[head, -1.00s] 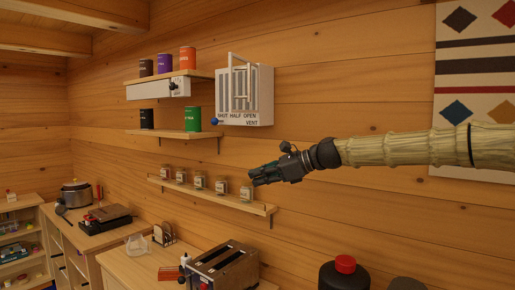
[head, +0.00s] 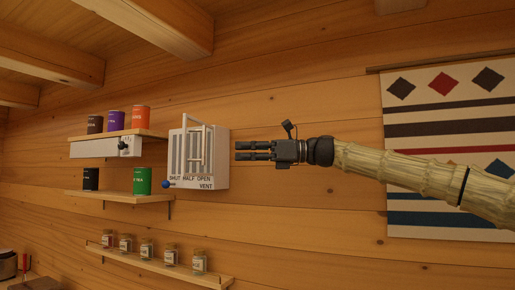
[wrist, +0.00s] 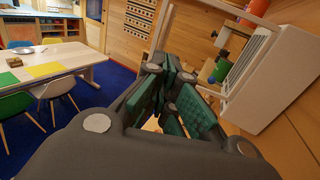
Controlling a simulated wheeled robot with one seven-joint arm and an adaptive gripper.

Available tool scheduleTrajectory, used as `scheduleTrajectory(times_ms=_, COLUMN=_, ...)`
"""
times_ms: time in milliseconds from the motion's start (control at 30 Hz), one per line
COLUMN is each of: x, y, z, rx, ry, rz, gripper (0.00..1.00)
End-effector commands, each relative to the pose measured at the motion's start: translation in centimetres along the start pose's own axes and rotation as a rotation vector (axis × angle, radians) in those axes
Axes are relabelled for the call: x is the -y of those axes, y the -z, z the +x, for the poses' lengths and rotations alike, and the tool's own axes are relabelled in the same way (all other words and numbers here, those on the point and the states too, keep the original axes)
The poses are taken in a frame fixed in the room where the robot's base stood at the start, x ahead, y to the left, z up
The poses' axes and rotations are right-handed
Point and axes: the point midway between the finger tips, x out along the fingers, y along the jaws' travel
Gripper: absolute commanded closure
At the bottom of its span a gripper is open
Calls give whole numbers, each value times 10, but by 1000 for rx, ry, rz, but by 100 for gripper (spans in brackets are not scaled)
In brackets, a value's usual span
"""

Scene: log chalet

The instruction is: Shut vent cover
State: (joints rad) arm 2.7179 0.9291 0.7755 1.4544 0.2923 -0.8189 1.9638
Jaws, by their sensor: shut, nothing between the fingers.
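The white vent (head: 199,158) is fixed to the log wall left of centre in the head view. It has upright slots, a raised white frame-like handle on its front, and the words SHUT, HALF, OPEN and VENT along its lower part. In the wrist view the vent (wrist: 262,85) stands at the right, beside my gripper's fingers (wrist: 178,85).
Left of the vent, shelves hold several tea tins, among them a green tin (head: 142,181). A lower shelf (head: 160,268) carries several small jars. A patterned hanging (head: 445,150) is behind my arm. The wall between vent and hanging is bare.

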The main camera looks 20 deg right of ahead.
Motion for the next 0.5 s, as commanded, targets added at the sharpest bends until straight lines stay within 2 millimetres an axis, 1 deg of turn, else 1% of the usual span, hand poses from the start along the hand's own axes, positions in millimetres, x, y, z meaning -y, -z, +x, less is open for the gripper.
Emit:
scheduleTrajectory(times_ms=33, x=0, y=-2, z=9, rx=-1, ry=-1, rz=2, gripper=100)
scheduleTrajectory(times_ms=233, x=1, y=-1, z=40, rx=-2, ry=1, rz=2, gripper=100)
scheduleTrajectory(times_ms=400, x=0, y=-2, z=60, rx=-1, ry=1, rz=1, gripper=100)
scheduleTrajectory(times_ms=500, x=0, y=-1, z=69, rx=-1, ry=2, rz=1, gripper=100)
